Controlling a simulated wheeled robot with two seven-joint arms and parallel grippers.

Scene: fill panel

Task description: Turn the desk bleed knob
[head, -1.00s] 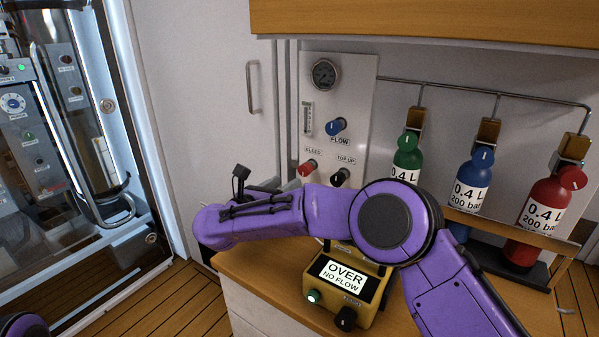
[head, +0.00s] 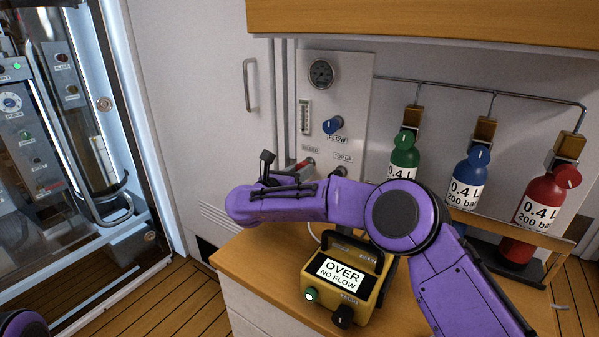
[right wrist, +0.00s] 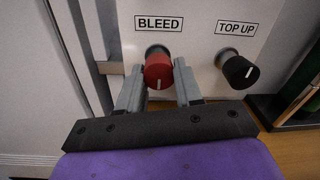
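The red bleed knob (head: 308,163) sits low on the white panel under a BLEED label, partly hidden by my right gripper in the head view. In the right wrist view the knob (right wrist: 158,70) shows a white mark pointing roughly down. My right gripper (right wrist: 158,75) has one finger on each side of the knob. The fingers are apart, with narrow gaps to the knob; I see no clear contact. In the head view the right gripper (head: 296,170) is at the panel's lower left. My left gripper is out of view.
A black top-up knob (right wrist: 238,70) is close on the right. A yellow analyser (head: 372,293) stands on the desk under my right arm. Green (head: 405,150), blue (head: 468,170) and red (head: 545,200) bottles stand at the right.

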